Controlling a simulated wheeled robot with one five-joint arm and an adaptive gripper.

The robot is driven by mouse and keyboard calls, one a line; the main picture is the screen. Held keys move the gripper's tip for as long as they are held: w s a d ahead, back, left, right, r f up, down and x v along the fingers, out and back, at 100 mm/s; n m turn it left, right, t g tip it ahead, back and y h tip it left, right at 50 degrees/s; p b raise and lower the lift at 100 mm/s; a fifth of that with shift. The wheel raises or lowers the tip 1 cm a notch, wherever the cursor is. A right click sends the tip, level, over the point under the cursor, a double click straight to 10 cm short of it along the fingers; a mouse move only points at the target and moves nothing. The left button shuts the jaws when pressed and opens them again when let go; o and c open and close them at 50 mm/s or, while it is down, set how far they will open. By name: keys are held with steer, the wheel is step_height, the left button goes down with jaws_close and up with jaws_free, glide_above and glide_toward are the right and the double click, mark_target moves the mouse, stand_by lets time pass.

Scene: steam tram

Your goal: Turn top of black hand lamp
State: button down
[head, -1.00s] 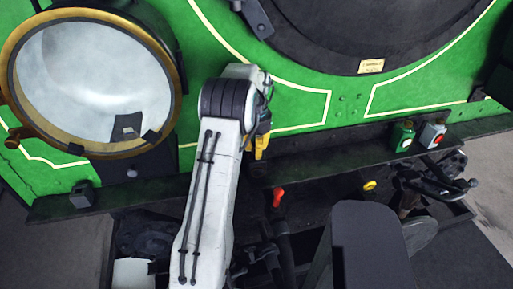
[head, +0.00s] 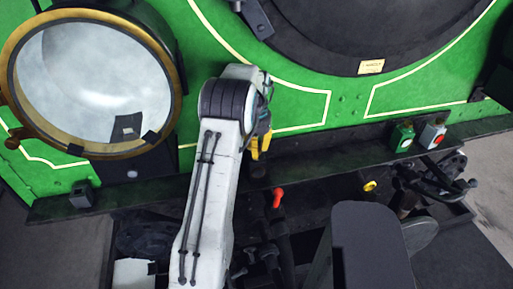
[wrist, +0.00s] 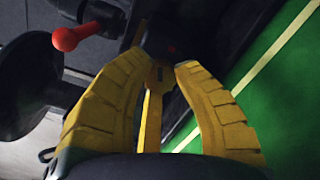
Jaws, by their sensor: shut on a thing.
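My gripper (wrist: 160,62) has two ribbed yellow fingers, closed in around a dark thing at their tips in the wrist view. That dark thing, apparently the black hand lamp (wrist: 168,38), has a small dim red spot on it. Its outline is hard to tell from the dark surroundings. In the head view my gripper (head: 260,143) shows in part beside my white arm, just above the dark ledge. The fingertips and the lamp are mostly hidden or too dark to make out there.
A green lamp (head: 402,137) and a grey lamp with a red button (head: 433,134) stand on the dark ledge (head: 330,155) to the right. A red-knobbed lever (head: 277,197) is below my gripper. A large brass-rimmed headlamp (head: 92,80) is at left.

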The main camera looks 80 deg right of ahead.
steer(key=m, duration=0.6)
steer(key=shift+a+f, duration=0.1)
steer(key=shift+f, duration=0.1)
steer(key=shift+m, duration=0.3)
stand_by(0.3)
steer(key=c, duration=0.9)
jaws_free()
steer(key=shift+r, duration=0.1)
steer(key=shift+r, duration=0.1)
steer(key=shift+r, duration=3.75)
